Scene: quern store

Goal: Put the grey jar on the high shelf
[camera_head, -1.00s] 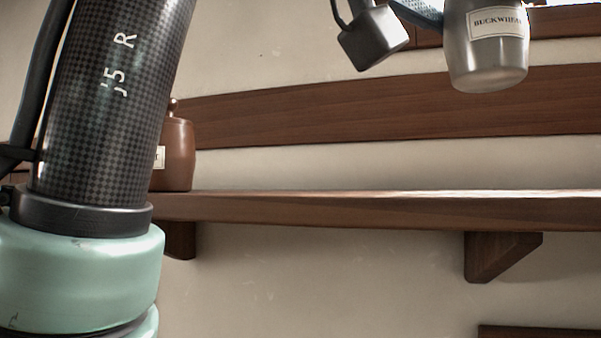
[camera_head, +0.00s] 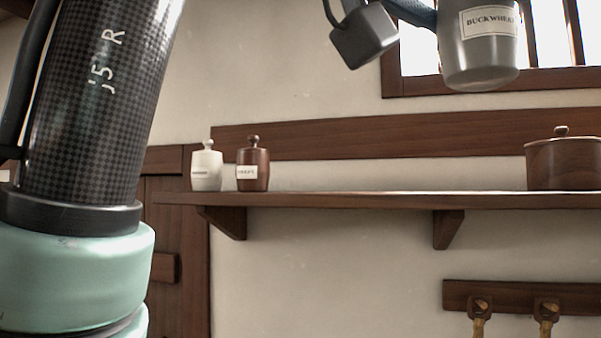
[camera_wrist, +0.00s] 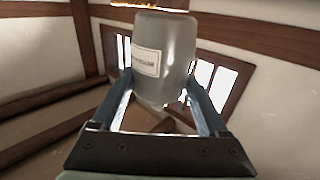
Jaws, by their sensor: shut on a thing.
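The grey jar (camera_head: 478,52), with a pale label reading BUCKWHEAT, is held up in the air at the top right of the head view. Its top is cut off there. In the wrist view the grey jar (camera_wrist: 165,60) sits between the two blue fingers of my gripper (camera_wrist: 160,105), which is shut on it. In the head view only a bit of a blue finger shows at the jar's left. The high shelf (camera_head: 340,199) is a long dark wood board on the wall, lower in the picture than the jar.
A white jar (camera_head: 206,171) and a brown jar (camera_head: 253,170) stand close together near the shelf's left end. A wide brown lidded pot (camera_head: 565,163) stands at its right. The shelf between them is clear. A peg rail (camera_head: 520,297) is below, and a barred window (camera_head: 550,75) above.

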